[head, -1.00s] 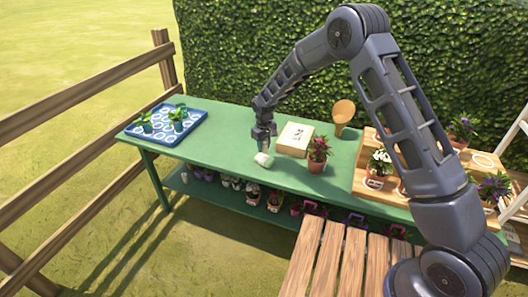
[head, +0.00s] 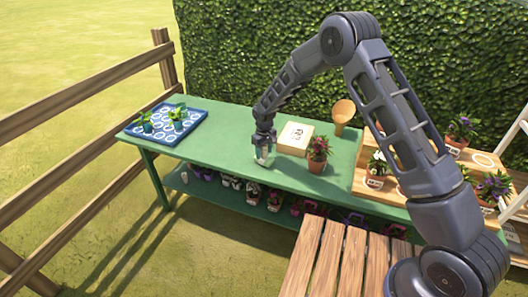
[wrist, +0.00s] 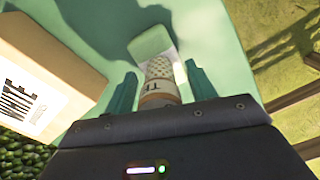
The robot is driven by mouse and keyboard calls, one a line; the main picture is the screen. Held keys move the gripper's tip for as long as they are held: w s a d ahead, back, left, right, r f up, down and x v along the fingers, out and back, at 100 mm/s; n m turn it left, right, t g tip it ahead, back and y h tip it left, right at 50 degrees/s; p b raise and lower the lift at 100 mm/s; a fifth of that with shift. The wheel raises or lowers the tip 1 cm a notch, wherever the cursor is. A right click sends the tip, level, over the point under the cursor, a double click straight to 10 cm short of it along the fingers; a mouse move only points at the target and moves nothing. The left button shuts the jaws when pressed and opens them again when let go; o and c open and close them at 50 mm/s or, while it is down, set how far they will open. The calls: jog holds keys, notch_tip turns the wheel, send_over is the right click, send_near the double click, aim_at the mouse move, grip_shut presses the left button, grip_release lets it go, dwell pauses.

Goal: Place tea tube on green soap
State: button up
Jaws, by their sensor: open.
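In the wrist view the tea tube (wrist: 159,80), pale with a dotted band, brown band and dark lettering, lies between the two fingers of my gripper (wrist: 160,70). My gripper is open, with a visible gap on each side of the tube. The pale green soap (wrist: 150,42) is just beyond the fingertips, and the tube's far end overlaps it in the picture. I cannot tell whether the tube rests on it. In the head view my gripper (head: 264,150) is low over the green table, and its fingers mostly hide the tube and soap.
A wooden box (head: 296,138) with dark lettering stands close beside my gripper, also in the wrist view (wrist: 55,65). A potted red plant (head: 318,150) is to the right. A blue tray (head: 165,137) with small plants is at the left. The table (head: 215,145) between is clear.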

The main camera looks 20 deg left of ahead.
jog(key=shift+r, duration=0.1)
notch_tip(320, 180, up, 12)
jog(key=shift+r, duration=0.1)
dwell(0.4)
jog(key=w+d+r+m, duration=0.1)
jog(key=w+d+r, duration=0.2)
jog(key=d+r, duration=0.55)
jog(key=w+d+r+m, duration=0.2)
jog(key=d+r, duration=0.5)
jog(key=d, duration=0.2)
jog(key=s+d+r+m+t, duration=0.15)
jog(key=d+r, duration=0.35)
jog(key=d, duration=0.5)
jog(key=s+d+r+m+t, duration=0.1)
jog(key=s+d+r+m, duration=0.1)
jog(key=d+r, duration=0.6)
jog(key=s+d+r+m, duration=0.1)
jog(key=s+d, duration=0.4)
jog(key=d, duration=0.3)
jog(key=s+d+r+m, duration=0.15)
jog(key=s+d, duration=0.25)
jog(key=d, duration=0.5)
jog(key=s+d+f+m+t, duration=0.1)
jog(key=s+d, duration=0.4)
jog(key=s, duration=0.2)
jog(key=s+d+f+m+t, duration=0.1)
jog(key=s+d+m, duration=0.1)
jog(key=s+d, duration=0.3)
jog(key=s, duration=0.2)
jog(key=shift+s+m, duration=0.3)
